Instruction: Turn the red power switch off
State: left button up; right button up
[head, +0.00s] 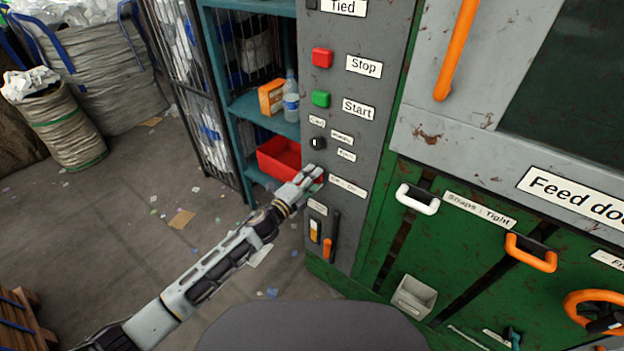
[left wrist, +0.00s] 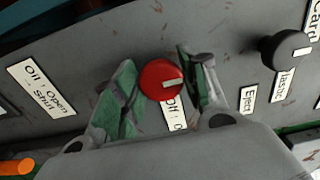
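The red power switch (left wrist: 158,82) is a round knob with a pale pointer mark, seen in the left wrist view on the grey panel. In the head view my left gripper (head: 312,175) is at the panel and hides most of the switch.
The grey panel (head: 352,60) also carries a red Stop button (head: 322,58), a green Start button (head: 320,98) and a black selector knob (head: 317,143). An orange-handled lever (head: 328,248) is below. A shelf with a red bin (head: 278,158) stands left.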

pick_arm(q)
jog(key=o, duration=0.3)
jog(key=shift+s+a, duration=0.1)
jog(key=shift+v, duration=5.85)
